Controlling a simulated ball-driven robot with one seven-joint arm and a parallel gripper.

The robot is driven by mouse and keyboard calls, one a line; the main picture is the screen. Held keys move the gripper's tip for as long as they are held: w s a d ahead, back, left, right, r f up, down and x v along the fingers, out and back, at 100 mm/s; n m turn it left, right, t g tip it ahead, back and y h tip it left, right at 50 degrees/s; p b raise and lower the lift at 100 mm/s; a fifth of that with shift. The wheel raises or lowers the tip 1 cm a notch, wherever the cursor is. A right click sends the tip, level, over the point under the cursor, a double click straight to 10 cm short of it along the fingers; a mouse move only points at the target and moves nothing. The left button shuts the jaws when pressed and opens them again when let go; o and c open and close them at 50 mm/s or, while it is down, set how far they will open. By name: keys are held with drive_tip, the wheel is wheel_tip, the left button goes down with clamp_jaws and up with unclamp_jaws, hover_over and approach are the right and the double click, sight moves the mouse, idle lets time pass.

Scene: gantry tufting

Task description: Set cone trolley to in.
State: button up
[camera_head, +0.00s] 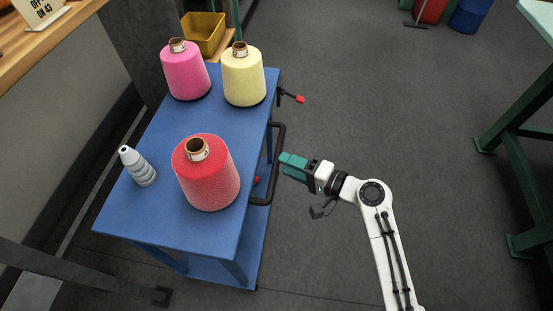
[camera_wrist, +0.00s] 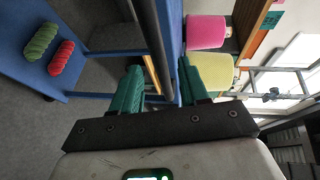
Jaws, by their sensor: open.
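The cone trolley (camera_head: 150,215) is a blue cart with a flat top and a lower shelf. Its dark bar handle (camera_head: 264,201) is on the right side. Pink (camera_head: 184,72), pale yellow (camera_head: 243,78) and red (camera_head: 210,180) yarn cones stand upright on top. My gripper (camera_head: 285,166) is just right of the handle, its teal fingers pointing at it. In the wrist view, the fingers (camera_wrist: 160,78) are apart and the dark handle bar (camera_wrist: 153,40) shows between them. I cannot tell whether they touch it.
A wooden bench (camera_head: 50,45) and dark panel are to the left. A green-legged table (camera_head: 525,150) stands far right. The floor between is clear.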

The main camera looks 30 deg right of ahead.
drive_tip(key=shift+x, duration=2.15)
clamp_jaws()
